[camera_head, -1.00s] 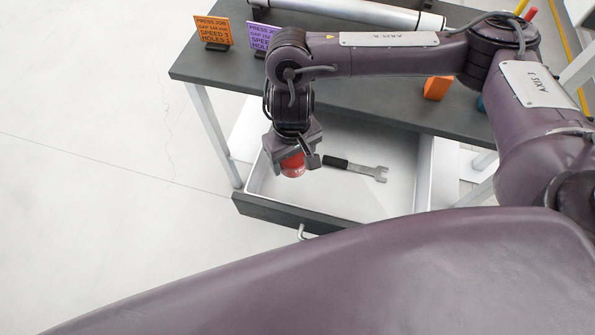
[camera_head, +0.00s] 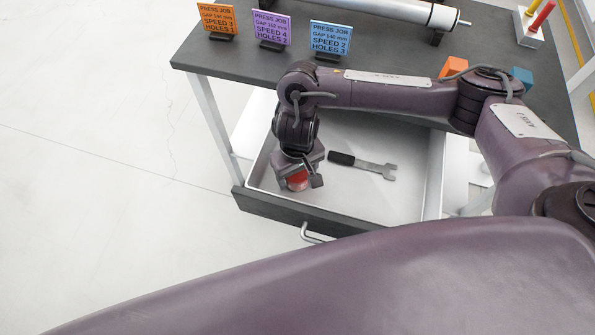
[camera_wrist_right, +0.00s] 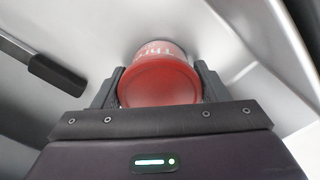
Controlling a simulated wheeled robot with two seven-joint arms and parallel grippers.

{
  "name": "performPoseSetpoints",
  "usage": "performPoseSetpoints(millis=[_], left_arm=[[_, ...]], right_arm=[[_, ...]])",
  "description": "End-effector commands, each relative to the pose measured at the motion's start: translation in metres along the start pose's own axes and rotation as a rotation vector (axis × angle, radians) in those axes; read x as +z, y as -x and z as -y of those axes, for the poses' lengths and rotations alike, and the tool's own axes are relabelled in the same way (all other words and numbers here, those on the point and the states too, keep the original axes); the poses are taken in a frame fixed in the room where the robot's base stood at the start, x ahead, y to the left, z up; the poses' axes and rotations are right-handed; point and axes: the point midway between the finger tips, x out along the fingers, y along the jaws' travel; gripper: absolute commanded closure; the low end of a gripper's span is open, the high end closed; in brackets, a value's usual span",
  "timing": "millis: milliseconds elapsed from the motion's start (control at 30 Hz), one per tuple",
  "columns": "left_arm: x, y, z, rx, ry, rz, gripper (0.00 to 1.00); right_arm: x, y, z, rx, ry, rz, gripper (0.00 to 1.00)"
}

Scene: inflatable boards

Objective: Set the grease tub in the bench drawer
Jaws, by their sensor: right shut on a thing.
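The grease tub, red with white lettering, shows between the fingers of my right gripper in the head view (camera_head: 298,181) and in the right wrist view (camera_wrist_right: 160,80). My right gripper (camera_head: 304,178) is shut on it, inside the outline of the open bench drawer (camera_head: 385,205), near its left front corner. In the wrist view the tub's lower end is close to the pale drawer floor; I cannot tell whether it touches. My left gripper is not in view.
A wrench with a black handle (camera_head: 362,165) lies in the drawer, right of the tub. The dark bench top (camera_head: 250,58) overhangs the drawer's rear. Orange, purple and blue job cards (camera_head: 331,38) and a roller (camera_head: 390,10) are on it. The drawer's right part is clear.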

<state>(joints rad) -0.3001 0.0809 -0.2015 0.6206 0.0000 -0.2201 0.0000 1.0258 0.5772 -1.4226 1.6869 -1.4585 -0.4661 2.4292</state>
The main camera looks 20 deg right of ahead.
Motion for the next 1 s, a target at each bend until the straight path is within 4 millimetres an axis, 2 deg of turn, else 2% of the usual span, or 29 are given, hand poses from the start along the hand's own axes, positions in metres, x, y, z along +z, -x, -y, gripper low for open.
performPoseSetpoints(millis=[67, 100, 233, 567, 667, 1000], left_arm=[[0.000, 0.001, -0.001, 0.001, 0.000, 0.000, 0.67], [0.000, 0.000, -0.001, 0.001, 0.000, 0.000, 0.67], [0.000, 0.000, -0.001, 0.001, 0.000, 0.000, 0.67], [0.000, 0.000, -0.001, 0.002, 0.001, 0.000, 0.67], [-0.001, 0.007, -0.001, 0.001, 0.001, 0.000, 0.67], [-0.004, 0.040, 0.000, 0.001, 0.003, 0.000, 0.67]], right_arm=[[0.000, -0.002, 0.000, 0.000, -0.001, 0.001, 0.62], [0.000, -0.002, 0.000, 0.001, 0.000, 0.000, 0.29], [0.000, -0.002, 0.000, 0.001, 0.000, 0.000, 0.12], [0.000, 0.000, 0.000, 0.000, 0.000, 0.000, 0.11], [-0.001, 0.013, 0.000, 0.001, 0.002, -0.003, 0.11], [-0.001, 0.085, -0.001, 0.002, 0.002, -0.005, 0.11]])
